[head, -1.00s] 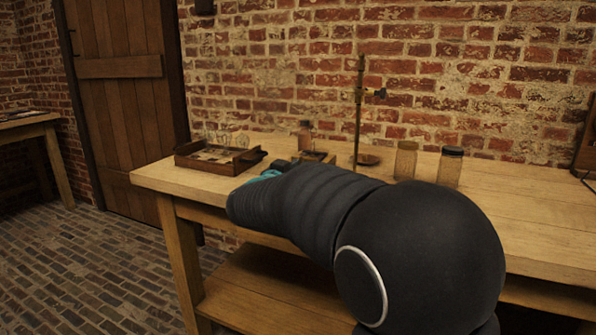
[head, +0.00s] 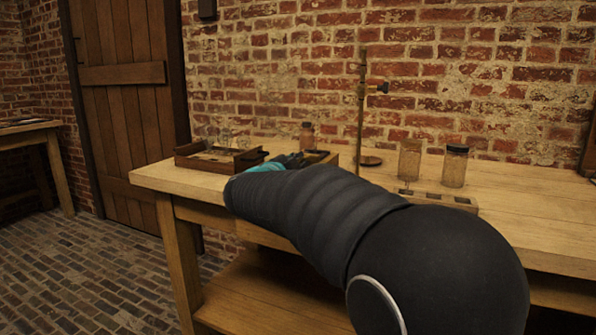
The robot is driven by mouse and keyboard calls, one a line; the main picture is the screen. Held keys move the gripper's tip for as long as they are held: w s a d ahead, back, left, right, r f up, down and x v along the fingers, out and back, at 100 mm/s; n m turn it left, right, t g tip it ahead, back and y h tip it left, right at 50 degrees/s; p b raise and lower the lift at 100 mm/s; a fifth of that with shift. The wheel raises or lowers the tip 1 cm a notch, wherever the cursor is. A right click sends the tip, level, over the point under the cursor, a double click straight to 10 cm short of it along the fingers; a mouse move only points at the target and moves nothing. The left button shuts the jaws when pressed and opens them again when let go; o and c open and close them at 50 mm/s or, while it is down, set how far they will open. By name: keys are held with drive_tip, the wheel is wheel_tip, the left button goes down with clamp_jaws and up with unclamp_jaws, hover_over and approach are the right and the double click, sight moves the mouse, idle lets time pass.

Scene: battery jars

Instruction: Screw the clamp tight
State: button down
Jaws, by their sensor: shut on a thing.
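A metal stand (head: 361,120) rises from a round base at the back of the bench. A small clamp with a dark screw knob (head: 383,88) is fixed near its top and points right. My gripper (head: 291,159) is low over the bench, left of the stand and well apart from the clamp. Only a dark part of it shows past the teal band of my arm. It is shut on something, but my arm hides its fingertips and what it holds.
A wooden tray (head: 240,166) with glassware sits left. A small wooden box (head: 324,157) and brown bottle (head: 307,137) are by my gripper. Two jars, one clear (head: 410,160) and one dark-lidded (head: 455,168), stand right, behind a wooden block (head: 438,199). The right bench top (head: 530,215) is clear.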

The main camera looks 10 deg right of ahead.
drive_tip(key=m+b, duration=0.4)
drive_tip(key=m, duration=0.2)
drive_tip(key=shift+m, duration=0.3)
drive_tip(key=m+b, duration=0.3)
drive_tip(key=m, duration=0.3)
drive_tip(key=shift+r+b, duration=0.15)
drive_tip(key=shift+b, duration=0.25)
drive_tip(key=m, duration=0.6)
drive_tip(key=shift+d+r+m, duration=0.1)
drive_tip(key=shift+r+m, duration=0.15)
drive_tip(key=shift+m, duration=0.05)
drive_tip(key=m, duration=0.3)
drive_tip(key=shift+s+m, duration=0.1)
drive_tip(key=shift+m, duration=0.2)
drive_tip(key=shift+d+m, duration=0.15)
drive_tip(key=shift+m, duration=1.65)
drive_tip(key=c, duration=1.2)
unclamp_jaws()
